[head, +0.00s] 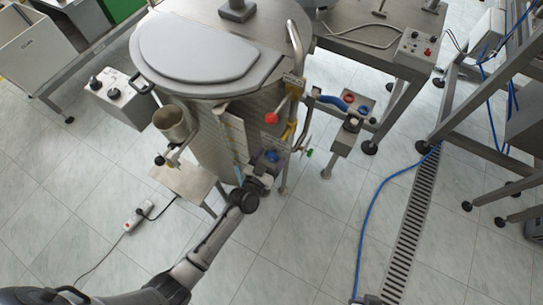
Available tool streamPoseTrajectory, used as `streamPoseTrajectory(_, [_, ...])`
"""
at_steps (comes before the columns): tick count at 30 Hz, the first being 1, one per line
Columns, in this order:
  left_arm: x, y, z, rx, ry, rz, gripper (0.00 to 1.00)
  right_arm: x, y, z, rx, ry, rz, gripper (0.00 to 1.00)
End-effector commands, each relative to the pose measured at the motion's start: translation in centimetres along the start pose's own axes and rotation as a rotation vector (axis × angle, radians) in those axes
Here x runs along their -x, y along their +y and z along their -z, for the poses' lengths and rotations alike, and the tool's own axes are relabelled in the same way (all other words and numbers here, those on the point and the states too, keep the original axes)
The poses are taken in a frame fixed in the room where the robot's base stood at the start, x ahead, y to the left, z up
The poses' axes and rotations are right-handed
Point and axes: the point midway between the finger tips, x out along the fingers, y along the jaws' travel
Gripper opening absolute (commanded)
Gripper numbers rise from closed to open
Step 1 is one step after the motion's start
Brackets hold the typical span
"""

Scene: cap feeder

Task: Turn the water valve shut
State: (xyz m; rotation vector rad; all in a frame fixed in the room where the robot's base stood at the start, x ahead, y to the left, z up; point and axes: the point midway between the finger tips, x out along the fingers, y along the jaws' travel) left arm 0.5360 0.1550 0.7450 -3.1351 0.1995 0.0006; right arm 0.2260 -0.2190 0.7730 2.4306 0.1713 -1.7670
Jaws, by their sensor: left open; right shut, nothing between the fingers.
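My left arm reaches up from the bottom, and its gripper (268,166) is at the lower front of the steel feeder. It is open, close to a small blue part (271,156) that looks like a valve handle. I cannot tell whether the fingers touch it or stand around it. A small green handle (309,152) sits just to the right on the same pipework. The valve's turn position is too small to read. A dark tip at the bottom edge appears to be my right gripper (369,299), shut and empty, far from the pipework.
The feeder's grey lid (195,47) is above, with a red-knobbed lever (271,118) on its right. A metal cup (171,124) and a control box (117,100) are left. A blue hose (372,205) and a drain grate (412,225) cross the floor at right.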

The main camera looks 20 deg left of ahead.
Motion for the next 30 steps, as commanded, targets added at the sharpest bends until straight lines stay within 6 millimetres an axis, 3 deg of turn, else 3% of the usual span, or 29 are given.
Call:
streamPoseTrajectory(14, [-0.87, 0.01, 0.04, 0.0, 0.0, 0.0, 0.76, -0.18, -0.3, 0.0, -0.01, 0.001, 0.008, 0.0])
streamPoseTrajectory(30, [-0.85, 0.0, 0.04, -0.001, 0.0, 0.0, 0.27, -0.19, -0.16, -0.05, -0.004, 0.0, 0.004, 0.0])
